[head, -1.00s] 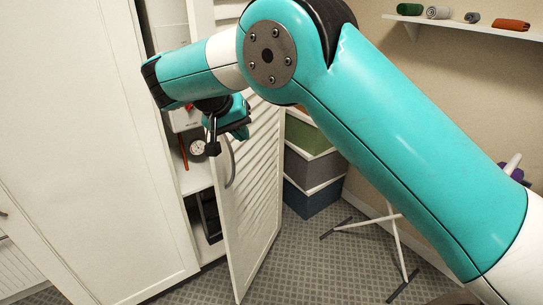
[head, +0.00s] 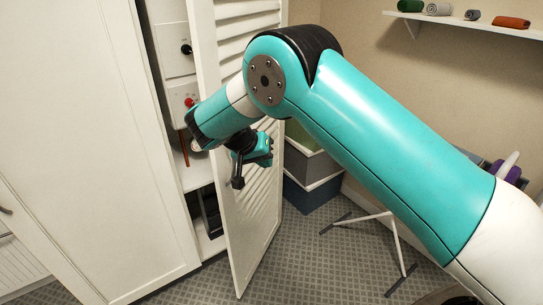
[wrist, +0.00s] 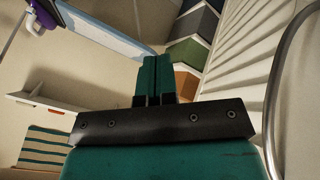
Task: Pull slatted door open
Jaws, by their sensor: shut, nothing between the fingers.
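The white slatted door (head: 243,230) stands partly open, with a gap between its edge and the cabinet. My gripper (head: 263,152) is in front of the door's slatted face, and my arm hides part of its upper half. In the wrist view my teal fingers (wrist: 153,75) are together and hold nothing. The door's slats (wrist: 245,50) rise to their right. The curved metal handle (wrist: 273,115) is at the right edge of the wrist view, apart from the fingers. In the head view the handle is not clearly visible behind my gripper.
A plain white cabinet door (head: 85,150) is on the left. Inside the cabinet are panels with a black knob and a red knob (head: 189,101). Stacked boxes (head: 312,190) and a thin-legged stand (head: 392,240) are right of the slatted door. Patterned floor lies clear between.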

